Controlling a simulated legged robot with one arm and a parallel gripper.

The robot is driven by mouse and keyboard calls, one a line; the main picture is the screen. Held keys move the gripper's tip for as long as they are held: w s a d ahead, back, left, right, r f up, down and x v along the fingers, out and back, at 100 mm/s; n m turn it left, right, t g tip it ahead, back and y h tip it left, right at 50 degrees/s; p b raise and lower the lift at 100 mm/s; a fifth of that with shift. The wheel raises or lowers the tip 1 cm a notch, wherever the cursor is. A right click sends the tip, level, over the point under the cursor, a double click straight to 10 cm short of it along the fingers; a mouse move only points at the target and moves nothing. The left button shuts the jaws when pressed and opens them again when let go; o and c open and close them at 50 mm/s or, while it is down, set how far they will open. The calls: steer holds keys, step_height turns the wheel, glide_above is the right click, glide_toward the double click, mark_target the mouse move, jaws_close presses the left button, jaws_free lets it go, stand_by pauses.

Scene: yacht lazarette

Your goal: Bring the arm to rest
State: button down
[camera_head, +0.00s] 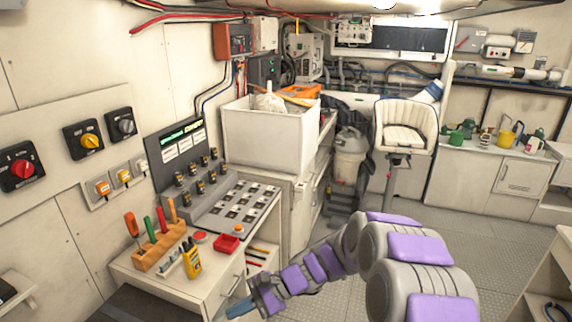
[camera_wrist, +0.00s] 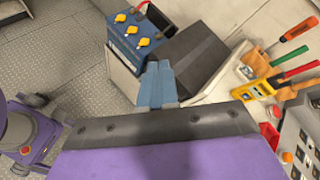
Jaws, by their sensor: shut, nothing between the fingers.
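My arm, grey with purple pads, reaches from the lower right of the head view toward the lower left. My gripper (camera_head: 238,309) is at its end, low in front of the workbench (camera_head: 213,283). In the wrist view my gripper (camera_wrist: 157,80) shows as blue-grey fingers closed together, with nothing between them. The fingers appear over a dark grey flat surface (camera_wrist: 200,55) and the bench edge; I cannot tell whether they touch anything.
The bench holds a yellow multimeter (camera_head: 192,261), a wooden screwdriver rack (camera_head: 160,246), a red tray (camera_head: 227,243) and a button panel (camera_head: 240,205). A blue battery (camera_wrist: 133,38) with yellow caps stands near my gripper. Metal floor (camera_head: 455,225) is clear to the right.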

steer(key=s+d+r+n+h, duration=0.3)
steer(key=s+d, duration=0.2)
steer(key=s, duration=0.3)
steer(key=s+d+r+n+h, duration=0.3)
steer(key=s+d, duration=0.1)
steer(key=s, duration=0.4)
steer(key=s+d+r+n+t+h, duration=0.1)
steer(key=s+d+n+h, duration=0.2)
steer(key=s+d, duration=1)
steer(key=d+h, duration=0.3)
steer(key=shift+s+d+r, duration=0.2)
steer(key=shift+d, duration=0.05)
